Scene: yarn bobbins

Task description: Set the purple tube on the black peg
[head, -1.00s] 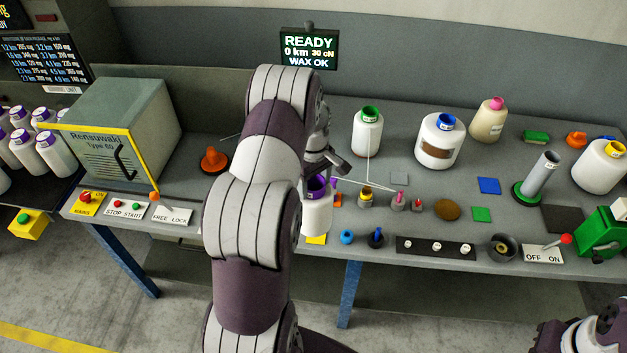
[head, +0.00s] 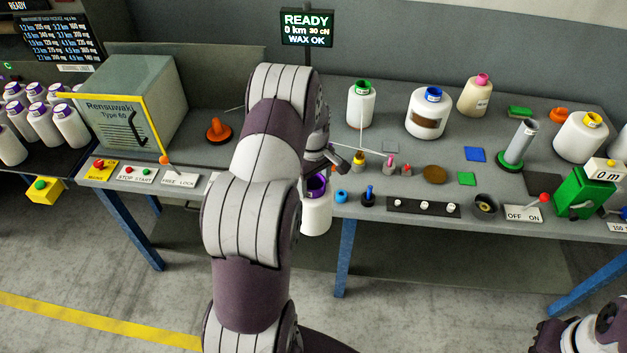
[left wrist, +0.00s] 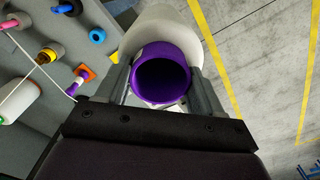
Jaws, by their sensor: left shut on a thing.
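The purple tube (head: 317,185) is the core of a white yarn bobbin (head: 316,216). In the head view it hangs upright in front of the table's front edge, over the floor. My left gripper (left wrist: 161,82) is shut on it, with one finger on each side of the tube's open end. The left wrist view looks into the hollow purple tube (left wrist: 163,70). My left arm hides part of the gripper in the head view. I cannot clearly make out the black peg; a small dark blue-and-black piece (head: 368,196) stands near the table's front edge.
The table (head: 400,165) carries a green-topped bobbin (head: 361,104), a blue-topped bobbin (head: 428,113), a black strip with white knobs (head: 423,207) and a green counter (head: 580,193). The grey box (head: 130,105) stands at left. The floor before the table is clear.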

